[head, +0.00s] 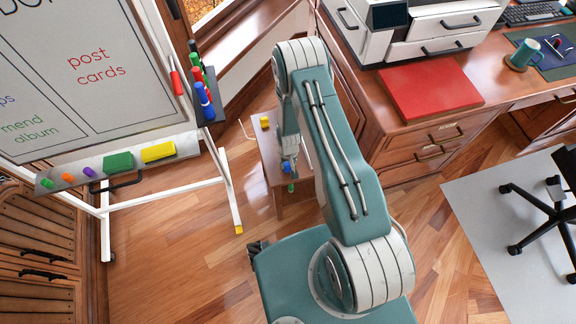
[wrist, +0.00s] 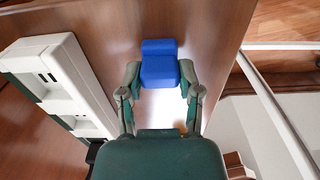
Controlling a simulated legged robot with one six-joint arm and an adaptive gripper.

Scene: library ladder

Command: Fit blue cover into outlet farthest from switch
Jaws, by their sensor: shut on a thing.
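The blue cover (wrist: 160,68) is a bright blue block between the two fingertips of my gripper (wrist: 160,77), which is shut on it. In the head view the blue cover (head: 285,167) shows at the low end of my arm, over the small wooden table (head: 268,150). In the wrist view a white outlet strip (wrist: 62,82) with dark slots lies to the left, apart from the cover. Part of the strip is cut off or hidden by my gripper, and I cannot make out the switch for certain.
A yellow block (head: 265,122) sits on the small table's far part. A small green piece (head: 291,188) shows near its front edge. The whiteboard stand (head: 228,190) is to the left. The wooden desk (head: 405,130) is to the right. Open floor lies in front.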

